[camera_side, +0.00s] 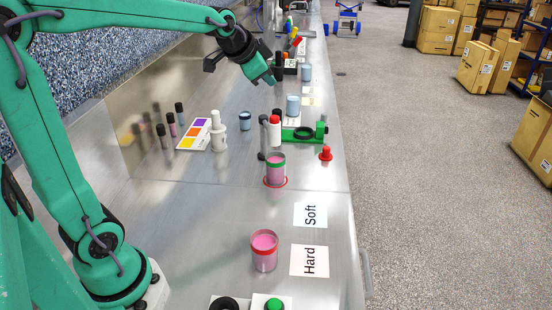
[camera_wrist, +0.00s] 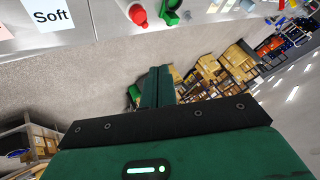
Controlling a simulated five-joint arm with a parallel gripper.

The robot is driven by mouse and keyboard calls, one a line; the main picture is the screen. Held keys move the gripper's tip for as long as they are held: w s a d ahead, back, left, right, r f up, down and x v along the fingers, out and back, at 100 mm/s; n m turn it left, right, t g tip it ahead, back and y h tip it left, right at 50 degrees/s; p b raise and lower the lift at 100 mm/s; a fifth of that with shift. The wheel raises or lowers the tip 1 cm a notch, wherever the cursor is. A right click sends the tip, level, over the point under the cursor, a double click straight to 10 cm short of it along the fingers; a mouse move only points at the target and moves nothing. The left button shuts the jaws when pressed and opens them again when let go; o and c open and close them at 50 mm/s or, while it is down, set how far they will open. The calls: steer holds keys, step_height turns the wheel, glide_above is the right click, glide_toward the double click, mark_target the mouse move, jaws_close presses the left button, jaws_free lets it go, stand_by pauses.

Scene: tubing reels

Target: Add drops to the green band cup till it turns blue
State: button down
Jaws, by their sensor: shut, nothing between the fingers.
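The green band cup (camera_side: 276,167) holds pink liquid and stands upright within a red ring on the metal bench in the side view. A second cup with a red band (camera_side: 264,252) also holds pink liquid and stands nearer the camera. A white bottle with a red cap (camera_side: 274,131) stands just behind the green band cup. My gripper (camera_side: 270,80) is raised above the bench, well behind and above both cups. In the wrist view my gripper (camera_wrist: 158,85) shows its fingers together with nothing between them. Neither cup shows in the wrist view.
Cards reading Soft (camera_side: 310,215) and Hard (camera_side: 310,261) lie right of the cups. A green clamp stand (camera_side: 305,133), a red knob (camera_side: 326,153), a colour chart (camera_side: 193,135) and a white bottle (camera_side: 216,131) are nearby.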

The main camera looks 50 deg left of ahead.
mark_target(271, 119)
steer(key=w+a, duration=0.2)
steer(key=w, duration=0.1)
steer(key=shift+m, duration=0.4)
steer(key=shift+f, duration=0.1)
steer(key=shift+f, duration=4.3)
steer(key=shift+f, duration=0.15)
steer(key=shift+a+f, duration=0.1)
steer(key=shift+f, duration=0.2)
